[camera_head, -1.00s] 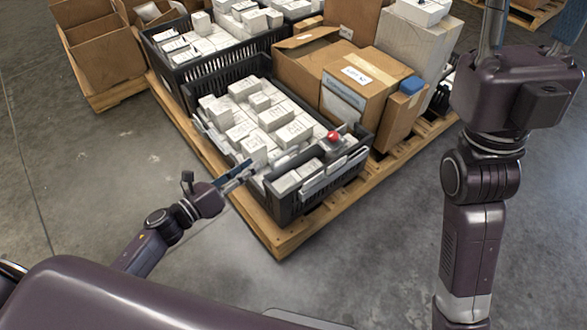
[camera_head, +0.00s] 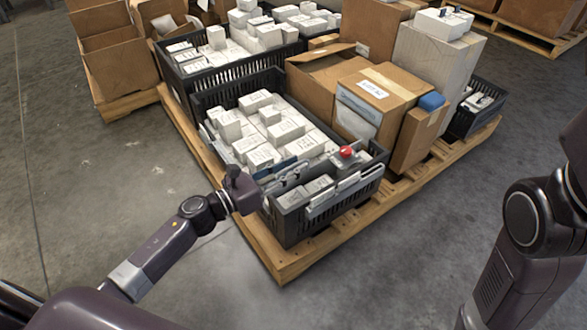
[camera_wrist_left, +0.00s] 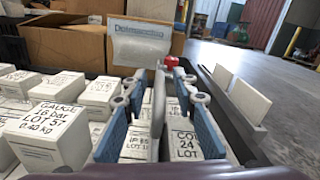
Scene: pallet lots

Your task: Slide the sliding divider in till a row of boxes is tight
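The black crate (camera_head: 285,235) holds white boxes on both sides of the divider. The sliding divider (camera_head: 293,176) is a thin grey plate across the crate with a red knob (camera_head: 346,152) towards its far end. Two white boxes (camera_head: 293,195) stand on its near side; many (camera_head: 268,130) stand on its far side. My left gripper (camera_head: 281,172) is at the divider's left end. In the left wrist view, its blue fingers (camera_wrist_left: 160,125) are open with the plate (camera_wrist_left: 158,102) between them; contact is unclear.
The crate stands on a wooden pallet (camera_head: 285,265) beside cardboard boxes (camera_head: 375,100). Another black crate (camera_head: 180,85) of white boxes is behind it. The concrete floor (camera_head: 110,190) at left is clear.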

